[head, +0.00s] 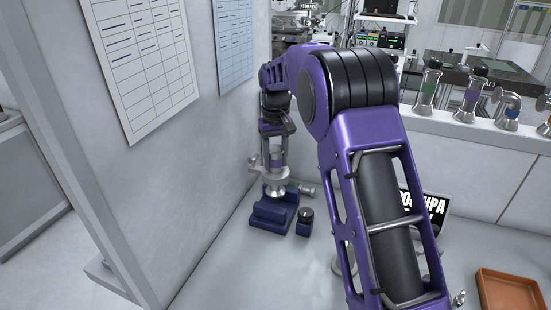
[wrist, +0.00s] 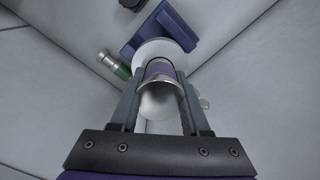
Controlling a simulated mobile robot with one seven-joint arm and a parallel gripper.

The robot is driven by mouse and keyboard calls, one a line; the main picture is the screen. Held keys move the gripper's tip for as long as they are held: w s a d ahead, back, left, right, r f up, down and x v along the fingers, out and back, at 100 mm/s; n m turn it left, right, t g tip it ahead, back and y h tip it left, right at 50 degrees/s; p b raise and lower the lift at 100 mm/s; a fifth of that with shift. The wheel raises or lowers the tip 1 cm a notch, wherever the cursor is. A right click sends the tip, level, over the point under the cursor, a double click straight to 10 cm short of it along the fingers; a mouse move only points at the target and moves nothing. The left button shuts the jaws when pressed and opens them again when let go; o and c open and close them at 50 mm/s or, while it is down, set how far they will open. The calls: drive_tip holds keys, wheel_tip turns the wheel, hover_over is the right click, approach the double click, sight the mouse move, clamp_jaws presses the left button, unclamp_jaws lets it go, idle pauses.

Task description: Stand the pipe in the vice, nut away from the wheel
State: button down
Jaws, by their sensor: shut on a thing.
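My gripper (head: 275,143) reaches down near the wall and is shut on the pipe, a silver piece with a purple band (head: 277,160). In the wrist view its two fingers (wrist: 160,100) lie either side of the pipe (wrist: 160,71). The pipe is roughly upright, with a wide flange at its lower end. A small metal nut (head: 253,162) shows left of it. The blue vice (head: 272,214) is directly below; I cannot tell whether the pipe touches it. It also shows in the wrist view (wrist: 132,48). A dark round knob (head: 306,214), possibly the wheel, is right of the vice.
A green-banded metal fitting (head: 300,188) shows right of the pipe's lower end; whether it is joined is unclear. The wall (head: 200,140) is close on the left. A brown tray (head: 510,292) is front right. Several fittings stand on the ledge (head: 470,124).

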sight(276, 174)
drive_tip(key=shift+f+b, duration=0.55)
drive_tip(key=shift+f, duration=1.15)
drive_tip(key=shift+f, duration=0.5)
drive_tip(key=shift+f+b, duration=0.4)
drive_tip(key=shift+f, duration=0.05)
idle(0.5)
drive_tip(key=shift+f+b, duration=0.35)
drive_tip(key=shift+f, duration=0.35)
drive_tip(key=shift+c, duration=1.5)
unclamp_jaws()
drive_tip(key=shift+f, duration=0.1)
